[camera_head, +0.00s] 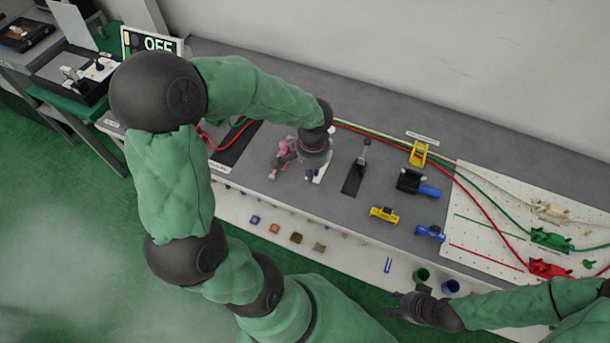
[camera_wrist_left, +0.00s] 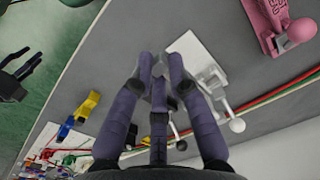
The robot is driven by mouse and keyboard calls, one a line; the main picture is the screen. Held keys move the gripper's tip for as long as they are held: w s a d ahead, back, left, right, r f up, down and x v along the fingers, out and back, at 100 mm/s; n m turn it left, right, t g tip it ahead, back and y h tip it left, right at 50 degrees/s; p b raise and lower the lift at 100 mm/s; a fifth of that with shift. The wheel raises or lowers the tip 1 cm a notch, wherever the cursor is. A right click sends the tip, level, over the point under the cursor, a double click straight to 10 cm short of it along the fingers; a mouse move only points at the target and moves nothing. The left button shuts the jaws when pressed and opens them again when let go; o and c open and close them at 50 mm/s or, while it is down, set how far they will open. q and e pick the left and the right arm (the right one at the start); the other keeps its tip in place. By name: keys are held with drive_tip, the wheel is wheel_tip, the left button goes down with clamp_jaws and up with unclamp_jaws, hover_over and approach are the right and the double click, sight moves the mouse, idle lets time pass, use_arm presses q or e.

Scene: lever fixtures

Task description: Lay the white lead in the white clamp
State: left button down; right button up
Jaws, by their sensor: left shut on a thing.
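The white clamp (camera_wrist_left: 188,48) lies on the grey bench, with its white base plate and a lever ending in a round knob (camera_wrist_left: 237,125) in the left wrist view. In the head view its plate (camera_head: 322,172) shows partly under my left gripper (camera_head: 311,172). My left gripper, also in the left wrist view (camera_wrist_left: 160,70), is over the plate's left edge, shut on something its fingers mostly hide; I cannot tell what. A cream connector (camera_head: 550,211), with a pale lead, lies on the white board at right. My right gripper (camera_head: 405,305) is open and apparently empty at the front edge.
A pink clamp (camera_head: 283,160) stands left of the white one, a black lever fixture (camera_head: 355,176) right. Yellow (camera_head: 384,214) and blue (camera_head: 430,232) pieces lie further right. Red and green leads run along the back to the white board (camera_head: 490,240). Bare bench lies in front of the clamps.

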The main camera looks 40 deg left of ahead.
use_arm(q)
drive_tip(key=shift+s+a+f, duration=0.15)
drive_tip(key=shift+s+a, duration=0.15)
drive_tip(key=shift+s, duration=0.25)
drive_tip(key=shift+f, duration=0.1)
drive_tip(key=shift+f+b, duration=1.3)
drive_tip(key=shift+f, duration=0.1)
drive_tip(key=shift+f, duration=0.2)
drive_tip(key=shift+f+b, duration=0.35)
drive_tip(key=shift+b, duration=0.05)
drive_tip(key=shift+f+b, duration=0.3)
drive_tip(key=shift+f, duration=0.1)
drive_tip(key=shift+f, duration=0.35)
drive_tip(key=shift+f+b, duration=0.4)
drive_tip(key=shift+b, duration=0.2)
